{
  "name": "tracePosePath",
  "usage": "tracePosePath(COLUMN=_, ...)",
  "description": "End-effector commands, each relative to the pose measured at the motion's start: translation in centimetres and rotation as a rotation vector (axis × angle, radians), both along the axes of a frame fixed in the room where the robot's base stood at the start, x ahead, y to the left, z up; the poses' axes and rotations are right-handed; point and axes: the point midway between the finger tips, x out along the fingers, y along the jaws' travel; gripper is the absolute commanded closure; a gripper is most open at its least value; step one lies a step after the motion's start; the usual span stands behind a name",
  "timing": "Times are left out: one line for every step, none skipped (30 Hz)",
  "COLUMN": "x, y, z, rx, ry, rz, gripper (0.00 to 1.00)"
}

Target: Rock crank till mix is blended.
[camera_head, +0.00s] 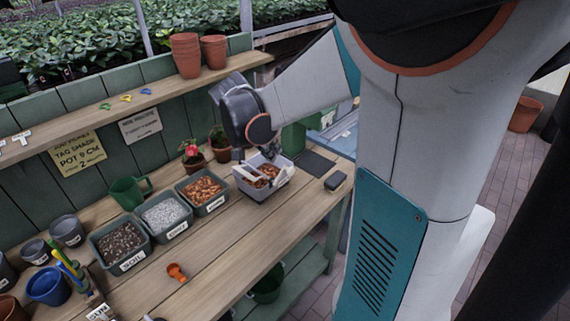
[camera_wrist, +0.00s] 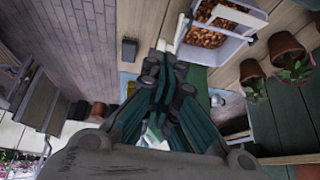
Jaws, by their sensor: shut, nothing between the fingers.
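The mixing tub (camera_head: 261,193) is a pale grey box on the bench, holding brown-orange chunks. In the wrist view the tub (camera_wrist: 208,53) is at the top. A white crank bar (camera_wrist: 182,32) stands at its left side there, and white bars cross its top. In the head view a white bar (camera_head: 247,174) lies over the tub's left part. My gripper (camera_wrist: 166,62) is shut and empty, its fingertips close to the bar's lower end; I cannot tell whether they touch. In the head view my gripper (camera_head: 240,151) is small and partly hidden at the tub's back left.
Bins of orange chips (camera_head: 203,190), white grains (camera_head: 165,216) and dark soil (camera_head: 121,245) stand left of the tub. Potted plants (camera_head: 219,143) stand behind it. A small dark block (camera_head: 335,181) lies right.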

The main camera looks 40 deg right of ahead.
Motion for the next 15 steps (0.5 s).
tracePosePath(x=-0.1, y=0.1, z=-0.2, rx=-0.004, ry=-0.001, rz=0.0, gripper=1.0)
tracePosePath(x=-0.1, y=0.0, z=-0.3, rx=-0.006, ry=-0.002, rz=0.0, gripper=1.0)
tracePosePath(x=-0.1, y=-0.2, z=-0.6, rx=-0.006, ry=-0.002, rz=-0.001, gripper=1.0)
tracePosePath(x=-0.1, y=-0.3, z=-0.8, rx=-0.006, ry=-0.001, rz=-0.001, gripper=1.0)
tracePosePath(x=0.0, y=-0.5, z=-1.2, rx=-0.006, ry=-0.001, rz=-0.001, gripper=1.0)
tracePosePath(x=0.0, y=-0.8, z=-1.7, rx=-0.005, ry=-0.002, rz=-0.002, gripper=1.0)
tracePosePath(x=0.1, y=-1.1, z=-2.1, rx=-0.005, ry=-0.001, rz=-0.003, gripper=1.0)
tracePosePath(x=0.1, y=-1.3, z=-2.6, rx=-0.005, ry=-0.001, rz=-0.003, gripper=1.0)
tracePosePath(x=0.2, y=-1.6, z=-3.3, rx=-0.005, ry=-0.002, rz=-0.003, gripper=1.0)
tracePosePath(x=0.3, y=-1.9, z=-3.9, rx=-0.005, ry=-0.002, rz=-0.003, gripper=1.0)
tracePosePath(x=0.4, y=-2.3, z=-4.4, rx=-0.005, ry=-0.002, rz=-0.003, gripper=1.0)
tracePosePath(x=0.4, y=-2.7, z=-5.1, rx=-0.005, ry=-0.002, rz=-0.002, gripper=1.0)
tracePosePath(x=0.5, y=-2.9, z=-5.6, rx=-0.005, ry=-0.002, rz=-0.002, gripper=1.0)
tracePosePath(x=0.6, y=-3.2, z=-6.1, rx=-0.005, ry=-0.002, rz=-0.002, gripper=1.0)
tracePosePath(x=0.7, y=-3.6, z=-6.8, rx=-0.005, ry=-0.002, rz=-0.003, gripper=1.0)
